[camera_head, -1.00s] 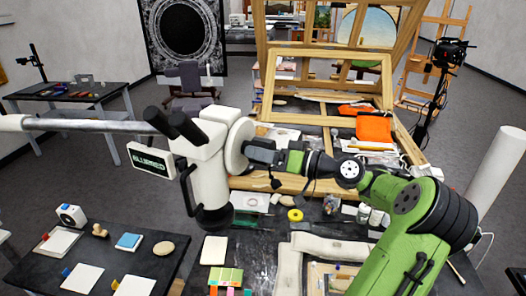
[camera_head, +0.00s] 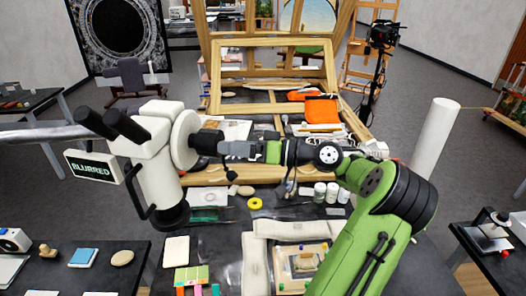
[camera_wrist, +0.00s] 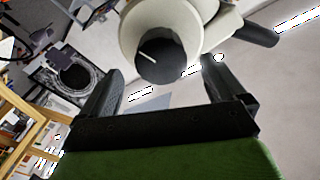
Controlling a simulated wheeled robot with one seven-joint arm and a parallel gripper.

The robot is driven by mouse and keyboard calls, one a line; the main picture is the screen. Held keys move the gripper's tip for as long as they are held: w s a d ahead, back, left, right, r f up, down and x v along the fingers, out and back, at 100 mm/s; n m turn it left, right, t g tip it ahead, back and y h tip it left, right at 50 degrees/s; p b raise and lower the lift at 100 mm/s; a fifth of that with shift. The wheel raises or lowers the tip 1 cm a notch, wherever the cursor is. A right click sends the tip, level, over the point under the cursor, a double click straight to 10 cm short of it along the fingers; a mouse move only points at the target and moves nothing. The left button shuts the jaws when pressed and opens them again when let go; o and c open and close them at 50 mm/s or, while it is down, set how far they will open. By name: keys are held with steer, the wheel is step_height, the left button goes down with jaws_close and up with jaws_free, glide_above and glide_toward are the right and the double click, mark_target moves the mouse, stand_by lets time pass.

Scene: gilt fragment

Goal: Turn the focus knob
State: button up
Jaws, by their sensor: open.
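The white microscope (camera_head: 160,165) with black eyepieces stands at the left in the head view. Its black round focus knob (camera_head: 207,142) sticks out to the right from a white disc. In the wrist view the knob (camera_wrist: 160,62) shows a pale pointer line on its face. My gripper (camera_head: 223,148) is open beside the knob. In the wrist view its two fingertips (camera_wrist: 162,72) lie to either side of the knob, with gaps showing. I cannot tell how deep the knob sits between them. A small sign (camera_head: 92,168) on the microscope reads BLURRED.
A wooden easel frame (camera_head: 274,42) stands behind. The dark table holds a yellow tape roll (camera_head: 255,203), several white jars (camera_head: 331,192) and a light padded frame (camera_head: 258,262). A silver boom (camera_head: 30,135) runs left from the microscope.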

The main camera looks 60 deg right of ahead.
steer(key=v, duration=0.9)
steer(key=shift+s, duration=0.1)
stand_by(0.8)
